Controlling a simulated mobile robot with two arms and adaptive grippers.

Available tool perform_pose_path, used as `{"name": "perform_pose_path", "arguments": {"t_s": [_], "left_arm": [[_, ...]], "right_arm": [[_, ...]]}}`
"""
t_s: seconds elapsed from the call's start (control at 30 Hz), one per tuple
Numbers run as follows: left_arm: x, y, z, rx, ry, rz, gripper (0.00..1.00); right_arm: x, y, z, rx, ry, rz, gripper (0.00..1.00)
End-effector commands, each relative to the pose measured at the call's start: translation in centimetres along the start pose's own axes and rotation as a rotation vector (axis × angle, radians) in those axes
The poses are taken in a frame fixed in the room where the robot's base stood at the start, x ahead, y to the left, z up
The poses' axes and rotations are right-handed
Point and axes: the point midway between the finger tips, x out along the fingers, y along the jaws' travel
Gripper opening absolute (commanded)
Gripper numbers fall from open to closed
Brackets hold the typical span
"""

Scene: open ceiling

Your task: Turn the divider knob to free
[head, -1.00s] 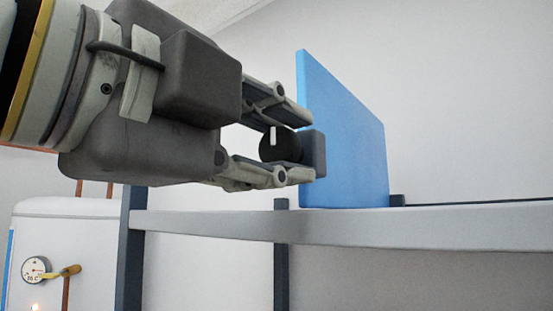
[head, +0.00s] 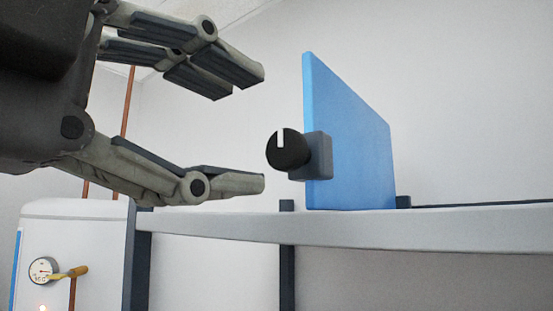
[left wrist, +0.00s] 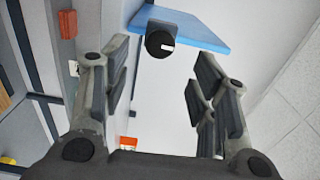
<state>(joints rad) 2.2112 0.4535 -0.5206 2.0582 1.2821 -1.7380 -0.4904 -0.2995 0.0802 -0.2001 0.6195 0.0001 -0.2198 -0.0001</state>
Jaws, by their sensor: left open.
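The divider is a blue upright panel (head: 350,140) standing on a shelf. Its black round knob (head: 287,150) sits on a grey block (head: 318,156) at the panel's near edge. A white mark on the knob points straight up in the head view. My left gripper (head: 263,128) is open and empty, just left of the knob and apart from it. In the left wrist view the knob (left wrist: 158,44) and the blue panel (left wrist: 190,32) lie beyond the open fingers (left wrist: 155,85). My right gripper is not in view.
The panel stands on a light grey shelf (head: 400,230) with dark posts (head: 287,260). A white tank (head: 80,215) with a gauge (head: 42,270) and a yellow-handled valve (head: 75,272) stands at lower left. Space left of the knob is free.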

Motion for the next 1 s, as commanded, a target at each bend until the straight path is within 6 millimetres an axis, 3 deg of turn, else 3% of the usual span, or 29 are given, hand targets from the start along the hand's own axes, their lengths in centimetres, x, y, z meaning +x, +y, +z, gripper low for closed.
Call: {"name": "perform_pose_path", "arguments": {"t_s": [0.1,0.3,1.0], "left_arm": [[-2.4,0.0,0.0,0.003,-0.001,-0.004,0.54],[-4.6,0.0,0.0,0.0,0.0,-0.001,0.54],[-5.0,0.0,0.0,0.0,0.0,0.0,0.54]], "right_arm": [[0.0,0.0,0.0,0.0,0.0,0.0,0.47],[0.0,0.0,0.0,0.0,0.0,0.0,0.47],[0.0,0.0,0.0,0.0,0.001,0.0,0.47]]}}
